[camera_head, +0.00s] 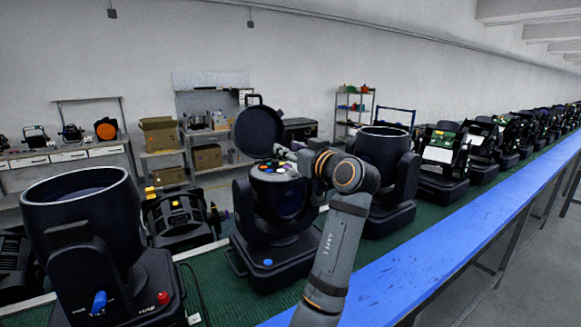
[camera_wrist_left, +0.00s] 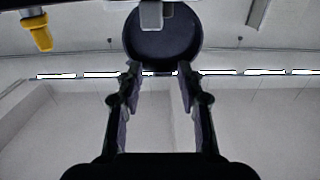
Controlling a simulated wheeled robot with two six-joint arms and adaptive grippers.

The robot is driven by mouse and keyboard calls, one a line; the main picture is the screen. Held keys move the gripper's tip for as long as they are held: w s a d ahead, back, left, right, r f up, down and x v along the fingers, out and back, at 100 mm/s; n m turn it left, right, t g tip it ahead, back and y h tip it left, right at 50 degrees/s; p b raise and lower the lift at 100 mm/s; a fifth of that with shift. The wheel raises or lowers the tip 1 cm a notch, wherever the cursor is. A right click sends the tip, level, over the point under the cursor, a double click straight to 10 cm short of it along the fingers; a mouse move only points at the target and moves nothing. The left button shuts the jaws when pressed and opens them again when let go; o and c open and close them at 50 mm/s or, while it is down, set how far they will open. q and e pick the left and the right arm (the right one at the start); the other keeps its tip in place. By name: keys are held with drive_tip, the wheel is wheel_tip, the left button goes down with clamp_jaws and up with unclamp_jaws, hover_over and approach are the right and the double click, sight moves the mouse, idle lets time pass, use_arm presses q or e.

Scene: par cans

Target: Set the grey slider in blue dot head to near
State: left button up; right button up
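The blue dot head (camera_head: 275,238) is a dark moving head on the green belt, with a blue dot (camera_head: 268,262) on its base. Its round lid (camera_head: 258,131) stands open behind its top, and coloured parts show on the opened top. The lid also shows in the wrist view (camera_wrist_left: 163,42). A small grey block (camera_wrist_left: 151,14), perhaps the grey slider, shows at that view's top edge, in front of the lid. My left gripper (camera_head: 284,153) is over the opened top. In the wrist view its fingers (camera_wrist_left: 159,70) are apart with nothing between them. My right gripper is not in view.
A dark can-shaped head (camera_head: 85,215) with blue and red knobs stands at the left. Another (camera_head: 382,148) stands just right of the blue dot head. A yellow part (camera_wrist_left: 37,32) shows upper left in the wrist view. The blue rail (camera_head: 440,250) is clear.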

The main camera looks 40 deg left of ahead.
sight(291, 169)
use_arm(q)
drive_tip(key=shift+r, duration=2.3)
